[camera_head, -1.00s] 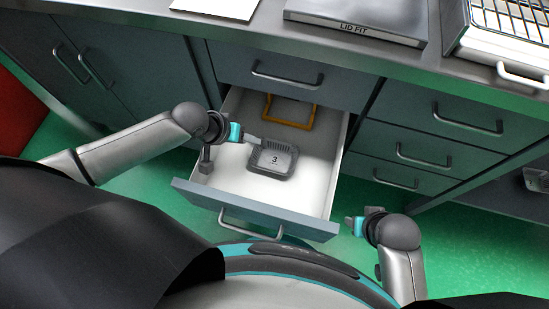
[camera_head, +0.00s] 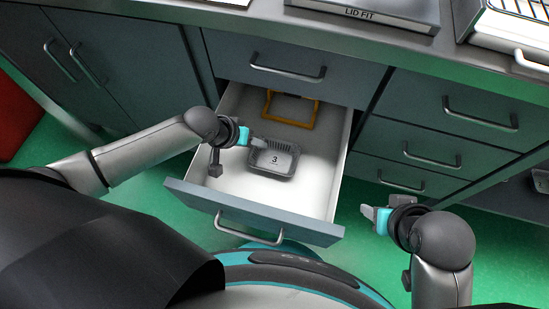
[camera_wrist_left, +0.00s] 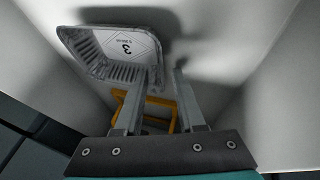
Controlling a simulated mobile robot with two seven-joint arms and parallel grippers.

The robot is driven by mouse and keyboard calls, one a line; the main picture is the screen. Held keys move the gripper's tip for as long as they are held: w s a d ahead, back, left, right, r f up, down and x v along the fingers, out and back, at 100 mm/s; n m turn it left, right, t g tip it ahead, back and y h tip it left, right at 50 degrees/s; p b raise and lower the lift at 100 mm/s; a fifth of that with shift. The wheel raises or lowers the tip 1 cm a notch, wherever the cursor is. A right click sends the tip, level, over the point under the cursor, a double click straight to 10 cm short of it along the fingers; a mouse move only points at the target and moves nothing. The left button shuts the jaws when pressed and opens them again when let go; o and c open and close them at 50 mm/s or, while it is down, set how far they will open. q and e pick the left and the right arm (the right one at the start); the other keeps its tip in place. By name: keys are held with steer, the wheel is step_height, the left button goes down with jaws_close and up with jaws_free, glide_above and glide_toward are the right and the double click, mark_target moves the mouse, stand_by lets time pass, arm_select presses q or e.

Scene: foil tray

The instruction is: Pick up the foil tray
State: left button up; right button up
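The foil tray (camera_head: 286,172), a shallow silver tray with ribbed sides and a white label marked "3", lies on the floor of the open drawer. It also shows at the upper left of the left wrist view (camera_wrist_left: 92,62). My left gripper (camera_head: 258,142) is at the tray's far left corner. In the left wrist view its two fingers (camera_wrist_left: 158,82) are apart, with the tray's near rim edge reaching between them; I cannot tell whether either touches it. My right gripper (camera_head: 375,217) is outside the drawer to the right, away from the tray; its finger gap is unclear.
The open drawer (camera_head: 215,182) has walls around the tray and a grey front with a handle. An orange frame (camera_head: 302,124) lies at its back, beyond the tray. The counter (camera_head: 250,22) with a "LID FIT" box (camera_head: 372,10) overhangs behind. The drawer floor in front of the tray is clear.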

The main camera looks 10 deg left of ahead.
arm_select(q)
steer(key=shift+c, duration=0.4)
jaws_close()
